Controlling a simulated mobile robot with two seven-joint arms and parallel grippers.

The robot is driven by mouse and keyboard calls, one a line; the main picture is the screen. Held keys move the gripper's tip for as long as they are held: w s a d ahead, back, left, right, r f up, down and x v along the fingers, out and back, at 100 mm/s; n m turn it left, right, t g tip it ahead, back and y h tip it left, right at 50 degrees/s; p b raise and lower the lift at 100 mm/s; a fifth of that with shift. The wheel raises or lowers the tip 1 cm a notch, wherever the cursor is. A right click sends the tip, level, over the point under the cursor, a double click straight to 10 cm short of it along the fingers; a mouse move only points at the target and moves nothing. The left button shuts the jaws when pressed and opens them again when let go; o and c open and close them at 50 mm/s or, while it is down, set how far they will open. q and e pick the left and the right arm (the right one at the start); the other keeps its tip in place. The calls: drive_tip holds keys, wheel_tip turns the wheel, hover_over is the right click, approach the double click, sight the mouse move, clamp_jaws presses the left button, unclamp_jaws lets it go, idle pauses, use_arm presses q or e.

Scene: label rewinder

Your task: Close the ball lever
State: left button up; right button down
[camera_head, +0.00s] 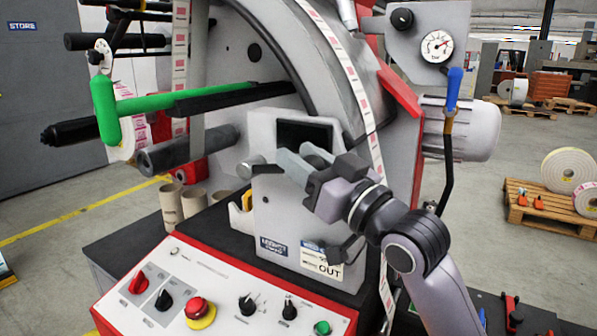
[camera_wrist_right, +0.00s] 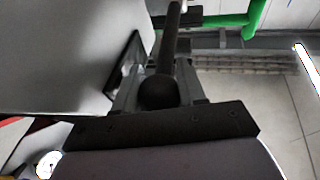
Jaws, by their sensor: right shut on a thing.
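The ball lever (camera_wrist_right: 158,93) shows in the right wrist view as a dark ball on a dark rod that runs up the picture. My right gripper (camera_head: 296,160) has its two grey fingers on either side of this ball and is shut on it. There the ball is hidden or too small to make out, so I cannot tell the lever's exact angle. My left gripper is in neither view.
A control panel (camera_head: 222,293) with knobs and a red stop button is below the housing. A green-handled bar (camera_head: 150,103) and dark rollers (camera_head: 190,150) stick out at left. A blue-tipped lever (camera_head: 452,92) stands right of my arm. Cardboard cores (camera_head: 172,203) stand left of the housing.

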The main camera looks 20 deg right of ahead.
drive_tip(key=f+t+b, duration=0.1)
drive_tip(key=f+m+t+b, duration=0.1)
drive_tip(key=b, duration=0.1)
drive_tip(key=shift+s+d+f, duration=0.1)
drive_tip(key=shift+s+f, duration=0.1)
drive_tip(key=shift+f, duration=0.2)
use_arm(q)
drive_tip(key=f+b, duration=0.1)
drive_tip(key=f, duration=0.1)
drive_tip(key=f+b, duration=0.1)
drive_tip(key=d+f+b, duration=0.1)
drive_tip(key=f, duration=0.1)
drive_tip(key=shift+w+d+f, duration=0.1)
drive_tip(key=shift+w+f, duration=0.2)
use_arm(e)
drive_tip(key=shift+f+m+t, duration=0.4)
drive_tip(key=shift+f+t, duration=0.1)
drive_tip(key=shift+t, duration=0.4)
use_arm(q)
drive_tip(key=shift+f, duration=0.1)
